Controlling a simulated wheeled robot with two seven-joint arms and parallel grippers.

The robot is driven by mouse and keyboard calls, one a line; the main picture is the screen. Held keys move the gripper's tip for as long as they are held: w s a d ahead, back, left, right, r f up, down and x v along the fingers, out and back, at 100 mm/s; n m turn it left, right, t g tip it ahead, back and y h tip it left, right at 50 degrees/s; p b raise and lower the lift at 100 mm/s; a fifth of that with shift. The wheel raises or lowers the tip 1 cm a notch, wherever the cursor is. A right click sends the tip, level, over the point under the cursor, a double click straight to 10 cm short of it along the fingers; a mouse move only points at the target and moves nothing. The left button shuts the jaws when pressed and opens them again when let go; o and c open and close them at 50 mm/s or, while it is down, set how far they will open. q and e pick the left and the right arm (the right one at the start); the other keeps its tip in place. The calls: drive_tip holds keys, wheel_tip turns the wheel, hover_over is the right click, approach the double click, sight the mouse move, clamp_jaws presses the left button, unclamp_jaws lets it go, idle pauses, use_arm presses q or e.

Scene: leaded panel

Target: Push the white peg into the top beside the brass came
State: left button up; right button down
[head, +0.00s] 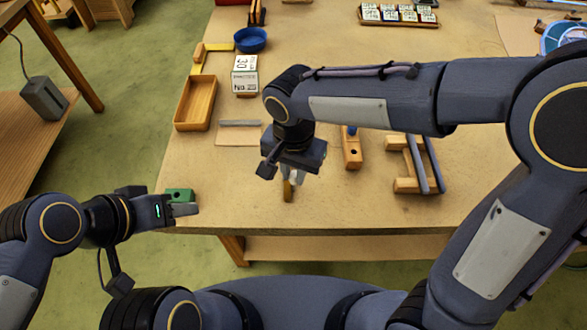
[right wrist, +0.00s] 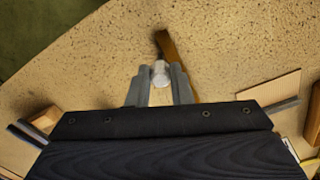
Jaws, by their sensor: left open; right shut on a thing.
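My right gripper (head: 293,177) points down over the table near its front edge. In the right wrist view its grey fingers (right wrist: 158,82) are shut on the white peg (right wrist: 160,70), whose pale end shows between the tips. A narrow golden-brown strip, which looks like the brass came (right wrist: 166,45), passes just beyond and under the peg; it also shows below the fingers in the head view (head: 288,193). I cannot tell whether the peg touches it. The hole or top beside it is hidden. My left gripper (head: 196,210) is open and empty at the table's front left corner.
A green block (head: 179,194) sits beside my left gripper. A wooden tray (head: 196,103), blue bowl (head: 250,40) and labelled box (head: 245,75) stand farther back. A wooden block with a hole (head: 352,152) and a rack with grey bars (head: 410,180) lie to the right.

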drive_tip(key=shift+f+b, duration=0.3)
drive_tip(key=shift+f, duration=0.15)
drive_tip(key=c, duration=1.2)
unclamp_jaws()
drive_tip(key=shift+c, duration=0.2)
wheel_tip(320, 180, up, 8)
drive_tip(key=shift+f, duration=0.1)
drive_tip(key=shift+d, duration=0.4)
drive_tip(key=s+d+r+n+t+y, duration=0.1)
drive_tip(key=s+d+y, duration=0.2)
drive_tip(key=d, duration=1)
drive_tip(key=s+d+f+n+t, duration=0.2)
drive_tip(key=s+d+f+t, duration=0.1)
drive_tip(key=s+d, duration=0.4)
drive_tip(key=shift+s+f+t+y, duration=0.25)
drive_tip(key=shift+s+t+y, duration=0.15)
drive_tip(key=shift+s+t, duration=0.35)
